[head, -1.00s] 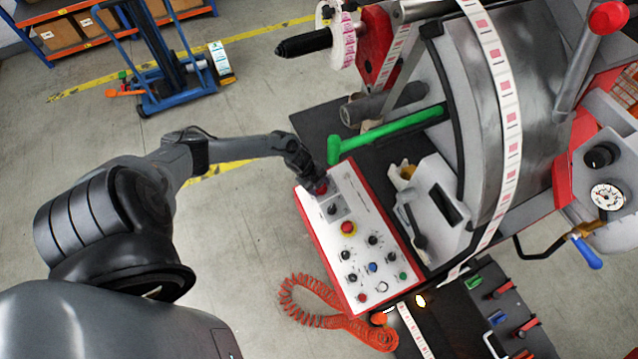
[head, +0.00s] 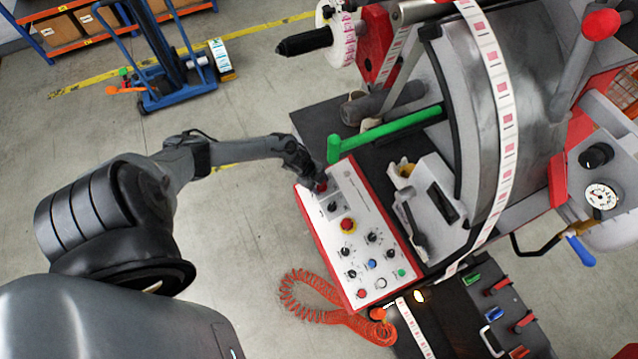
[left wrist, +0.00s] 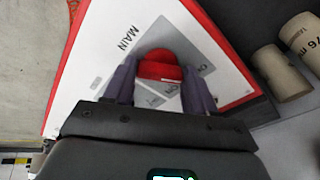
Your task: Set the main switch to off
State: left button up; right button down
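The main switch is a red knob (left wrist: 160,66) on a grey plate marked MAIN, at the far end of the white, red-edged control panel (head: 385,235). In the left wrist view the two fingers of my left gripper (left wrist: 160,82) stand on either side of the knob and appear to press against it. In the head view my left gripper (head: 317,184) is over that end of the panel and mostly hides the knob. Partly covered lettering lies around the knob; I cannot tell which position it points to. My right gripper is not in view.
A green bar (head: 385,132) lies close beyond the gripper. An orange coiled cable (head: 310,300) hangs beside the panel. Open floor (head: 250,250) lies to the left.

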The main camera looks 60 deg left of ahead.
pick_arm(q)
jog(key=o, duration=0.4)
jog(key=shift+r, duration=0.1)
jog(key=shift+s+a+r, duration=0.15)
jog(key=shift+s+r, duration=0.1)
jog(key=shift+r, duration=0.35)
jog(key=p+v, duration=0.1)
jog(key=v, duration=0.8)
jog(key=shift+r, duration=0.15)
